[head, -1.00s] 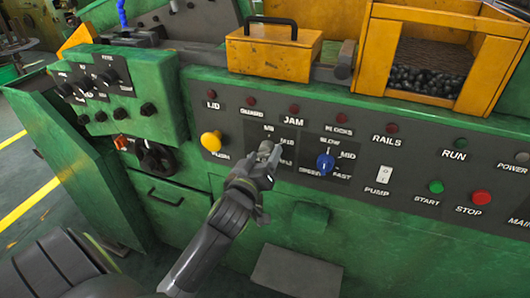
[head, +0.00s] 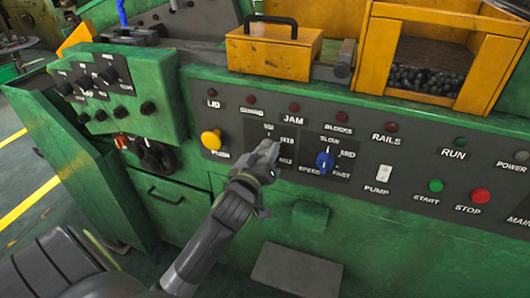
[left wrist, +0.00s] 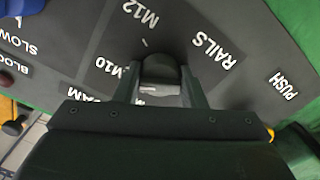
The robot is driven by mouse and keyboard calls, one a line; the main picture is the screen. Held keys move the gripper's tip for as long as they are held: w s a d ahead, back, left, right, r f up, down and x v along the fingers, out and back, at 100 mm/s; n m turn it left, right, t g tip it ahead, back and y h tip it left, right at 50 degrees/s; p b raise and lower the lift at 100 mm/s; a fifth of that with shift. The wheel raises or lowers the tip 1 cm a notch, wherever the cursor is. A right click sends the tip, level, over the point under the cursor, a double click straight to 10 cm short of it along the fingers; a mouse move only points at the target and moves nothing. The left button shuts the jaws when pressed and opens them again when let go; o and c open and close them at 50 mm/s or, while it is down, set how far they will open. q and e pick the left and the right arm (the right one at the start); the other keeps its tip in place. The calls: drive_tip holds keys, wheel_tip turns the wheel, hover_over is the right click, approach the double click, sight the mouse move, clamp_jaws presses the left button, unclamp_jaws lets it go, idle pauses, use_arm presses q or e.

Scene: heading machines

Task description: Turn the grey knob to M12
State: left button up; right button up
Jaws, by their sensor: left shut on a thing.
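My left gripper (head: 266,152) is at the size-dial plate on the machine's dark panel, just below the JAM label. In the left wrist view its two fingers (left wrist: 160,88) are shut around the grey knob (left wrist: 160,68), one on each side. The M12 label (left wrist: 140,13) is up and to the left of the knob, and the M10 label (left wrist: 126,78) is to its left. In the head view my fingers hide most of the knob. I cannot tell which mark its pointer faces. My right gripper is out of view.
A yellow push button (head: 211,140) is left of my gripper. A blue speed knob (head: 325,161) is close on its right. The pump switch (head: 384,174), green start button (head: 436,186) and red stop button (head: 480,196) are further right. A yellow box (head: 270,52) stands above the panel.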

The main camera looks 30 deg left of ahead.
use_arm(q)
drive_tip(key=shift+r+m+p, duration=0.15)
drive_tip(key=shift+m+p, duration=0.8)
drive_tip(key=shift+m, duration=0.25)
drive_tip(key=m+p, duration=0.1)
drive_tip(key=m, duration=0.1)
drive_tip(key=shift+m+p, duration=0.3)
drive_tip(key=shift+m, duration=0.1)
drive_tip(key=m+p, duration=0.2)
drive_tip(key=m, duration=0.2)
drive_tip(key=shift+a+m+p, duration=0.1)
drive_tip(key=shift+m+p, duration=0.5)
drive_tip(key=shift+m, duration=0.7)
drive_tip(key=o, duration=1)
